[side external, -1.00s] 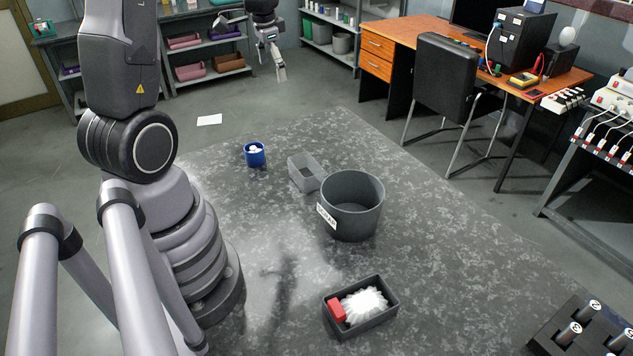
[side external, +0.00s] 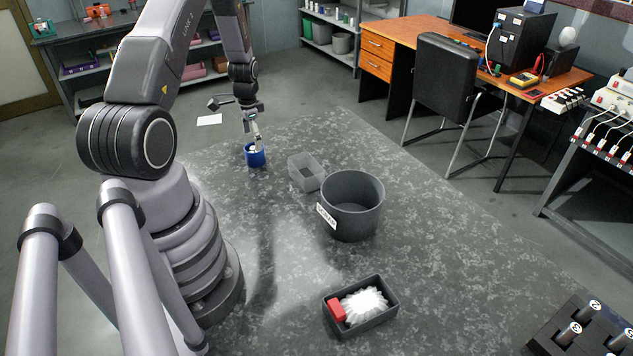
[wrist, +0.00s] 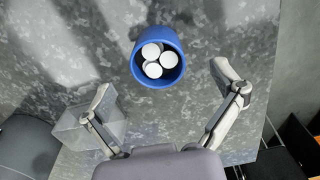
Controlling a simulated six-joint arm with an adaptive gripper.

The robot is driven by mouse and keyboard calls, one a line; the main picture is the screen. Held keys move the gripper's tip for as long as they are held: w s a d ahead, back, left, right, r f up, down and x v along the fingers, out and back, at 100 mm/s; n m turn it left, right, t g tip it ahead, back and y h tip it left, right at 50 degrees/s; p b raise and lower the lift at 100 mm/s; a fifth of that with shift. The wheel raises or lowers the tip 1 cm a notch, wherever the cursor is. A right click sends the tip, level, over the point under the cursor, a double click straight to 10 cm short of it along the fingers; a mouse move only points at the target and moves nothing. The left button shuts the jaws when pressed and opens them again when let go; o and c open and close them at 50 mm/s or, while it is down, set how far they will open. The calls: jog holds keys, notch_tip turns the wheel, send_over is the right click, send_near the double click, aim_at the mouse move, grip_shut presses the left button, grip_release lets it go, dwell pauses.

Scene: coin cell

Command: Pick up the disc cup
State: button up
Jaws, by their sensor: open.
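The disc cup is a small blue round cup (side external: 255,159) with several white discs inside, standing upright near the far left edge of the table. In the wrist view the cup (wrist: 142,78) shows from above, ahead of and between the spread fingers. My gripper (side external: 253,141) is just above the cup in the side view, and its tips overlap the cup's rim there; I cannot tell whether they touch. In the wrist view my gripper (wrist: 164,80) is open and holds nothing.
A clear grey bin (side external: 304,172) stands right of the cup, close to my left finger in the wrist view (wrist: 95,128). A black tray (side external: 361,307) holds a red block and a white ruffled thing.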

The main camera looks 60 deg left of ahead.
aim_at(255, 154)
notch_tip(255, 154, down, 5)
jog(key=shift+d+f, duration=0.15)
jog(key=c, duration=1.1)
jog(key=shift+c, duration=0.2)
